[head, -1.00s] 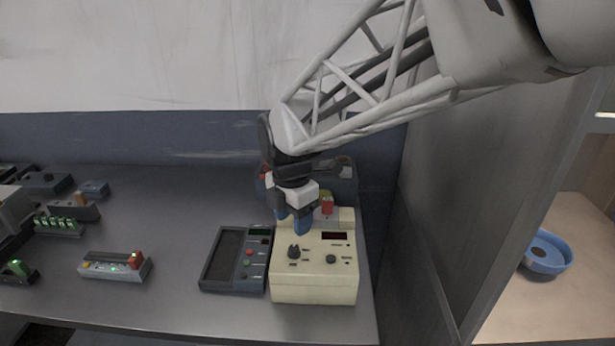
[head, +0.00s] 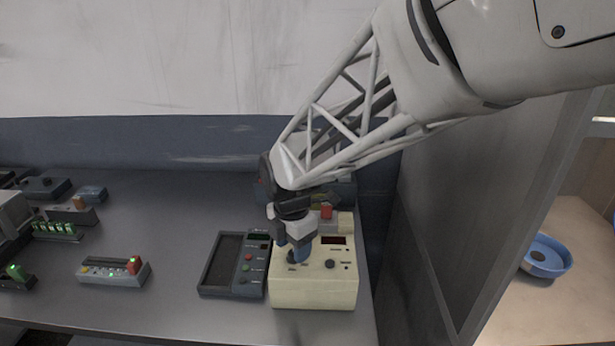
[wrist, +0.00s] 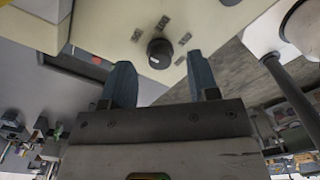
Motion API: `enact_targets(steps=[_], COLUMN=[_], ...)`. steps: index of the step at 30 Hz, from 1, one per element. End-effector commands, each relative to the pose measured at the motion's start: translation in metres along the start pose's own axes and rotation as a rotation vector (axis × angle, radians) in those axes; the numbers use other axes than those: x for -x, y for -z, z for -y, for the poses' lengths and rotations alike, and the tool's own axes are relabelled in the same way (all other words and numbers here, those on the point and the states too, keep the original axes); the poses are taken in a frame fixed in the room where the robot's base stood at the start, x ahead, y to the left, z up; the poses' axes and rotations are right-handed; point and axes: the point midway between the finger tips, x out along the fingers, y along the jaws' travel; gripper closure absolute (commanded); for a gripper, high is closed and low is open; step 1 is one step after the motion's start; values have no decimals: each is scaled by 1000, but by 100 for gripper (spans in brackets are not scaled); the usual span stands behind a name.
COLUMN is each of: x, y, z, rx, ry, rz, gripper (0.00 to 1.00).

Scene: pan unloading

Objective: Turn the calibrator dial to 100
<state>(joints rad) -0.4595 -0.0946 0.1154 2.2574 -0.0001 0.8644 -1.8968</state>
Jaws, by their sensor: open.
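The calibrator (head: 314,292) is a cream box with a dark display near the right end of the bench. Its large dark dial (wrist: 159,53) shows in the wrist view with several printed labels around it and a white mark on its left side. In the head view the dial is mostly hidden by my gripper (head: 294,252). My gripper is open, with blue fingers pointing down at the dial. In the wrist view its fingertips (wrist: 160,72) stand apart on either side below the dial, with nothing between them.
A dark grey device (head: 221,265) with coloured buttons sits close to the left of the calibrator. A second smaller knob (head: 330,264) is right of the dial. A panel with lit buttons (head: 114,272) lies farther left. A partition wall (head: 425,240) stands at the right.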

Motion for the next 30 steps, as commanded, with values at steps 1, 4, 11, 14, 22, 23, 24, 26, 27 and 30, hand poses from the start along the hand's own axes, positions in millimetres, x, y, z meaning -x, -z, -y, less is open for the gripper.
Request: enact_targets(steps=[1, 4, 11, 14, 22, 23, 24, 26, 27, 30], x=[-5, -11, -16, -16, -16, -16, -16, -16, -16, -16], y=[0, 0, 0, 0, 0, 0, 0, 0, 0, 0], z=[0, 0, 0, 0, 0, 0, 0, 0, 0, 0], rx=[0, 0, 0, 0, 0, 0, 0, 0, 0, -3], ry=[2, -1, -1, -1, -1, -1, -1, -1, -1, -1], rz=[-1, 0, 0, 0, 0, 0, 0, 0, 0, 0], gripper=[45, 45, 45, 45, 74, 79, 85, 94, 94, 94])
